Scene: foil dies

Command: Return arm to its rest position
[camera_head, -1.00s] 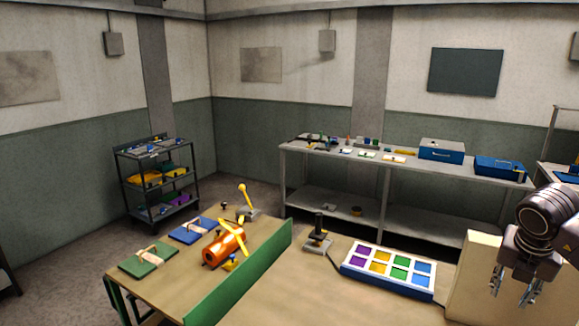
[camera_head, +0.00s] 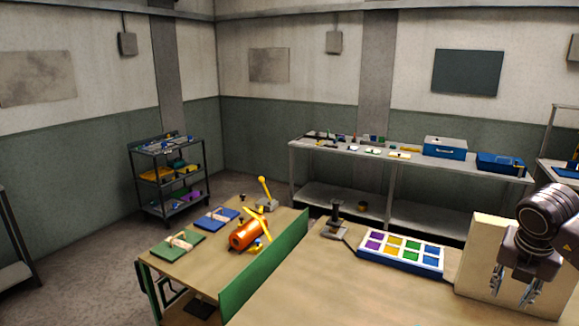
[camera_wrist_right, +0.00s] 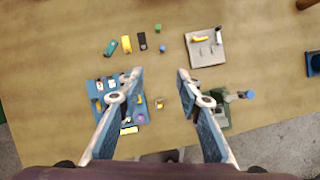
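My right gripper (camera_head: 511,290) hangs at the right edge of the head view, fingers pointing down, in front of a cream box-like block. In the right wrist view its two fingers (camera_wrist_right: 160,75) are spread apart with nothing between them. It is open and above a wooden table top (camera_wrist_right: 60,50). My left gripper is in neither view.
Below the gripper lie a blue tray (camera_wrist_right: 103,88), a grey tray (camera_wrist_right: 207,50) and small coloured pieces. The head view shows a tray of coloured squares (camera_head: 378,257), a black-handled stand (camera_head: 337,222), a green divider (camera_head: 262,272) and an orange cylinder (camera_head: 244,237).

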